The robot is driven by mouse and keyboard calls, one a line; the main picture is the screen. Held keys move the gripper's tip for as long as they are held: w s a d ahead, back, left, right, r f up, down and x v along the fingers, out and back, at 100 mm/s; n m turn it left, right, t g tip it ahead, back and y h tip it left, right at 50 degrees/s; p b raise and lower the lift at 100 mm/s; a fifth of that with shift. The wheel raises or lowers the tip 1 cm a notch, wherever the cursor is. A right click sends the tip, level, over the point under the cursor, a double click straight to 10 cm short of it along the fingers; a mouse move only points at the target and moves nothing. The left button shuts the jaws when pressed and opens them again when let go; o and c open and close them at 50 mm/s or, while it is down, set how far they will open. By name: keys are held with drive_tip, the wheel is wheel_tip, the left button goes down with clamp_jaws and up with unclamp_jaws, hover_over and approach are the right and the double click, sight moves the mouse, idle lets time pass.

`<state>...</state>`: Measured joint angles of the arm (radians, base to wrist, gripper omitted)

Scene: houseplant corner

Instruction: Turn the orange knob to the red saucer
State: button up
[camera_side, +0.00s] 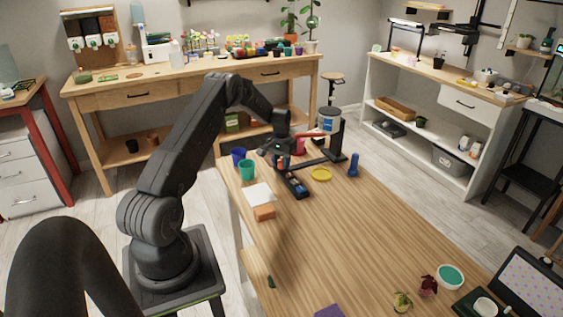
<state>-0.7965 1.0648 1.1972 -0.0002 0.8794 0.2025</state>
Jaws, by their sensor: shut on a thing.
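My gripper (281,161) points down over the far end of the wooden table. It is shut on the orange knob (281,164), of which only a small orange patch shows between the fingers. A dark device with a blue part (297,187) lies just below the gripper in the picture; its link to the knob is hard to make out. A red shape (303,146), perhaps the red saucer, shows just right of the gripper, partly hidden. A yellow saucer (321,174) lies flat to the right of the device.
Blue (238,155) and teal (247,170) pots stand left of the gripper. A white sheet (259,194) and an orange block (264,212) lie nearer. A dark upright (337,138) and a blue object (353,165) stand at right. The table's middle is clear.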

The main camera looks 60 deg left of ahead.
sight(281, 160)
drive_tip(key=shift+m, duration=1.5)
drive_tip(key=o, duration=0.9)
drive_tip(key=shift+r, duration=0.1)
wheel_tip(281, 160, up, 14)
drive_tip(key=shift+f, duration=0.15)
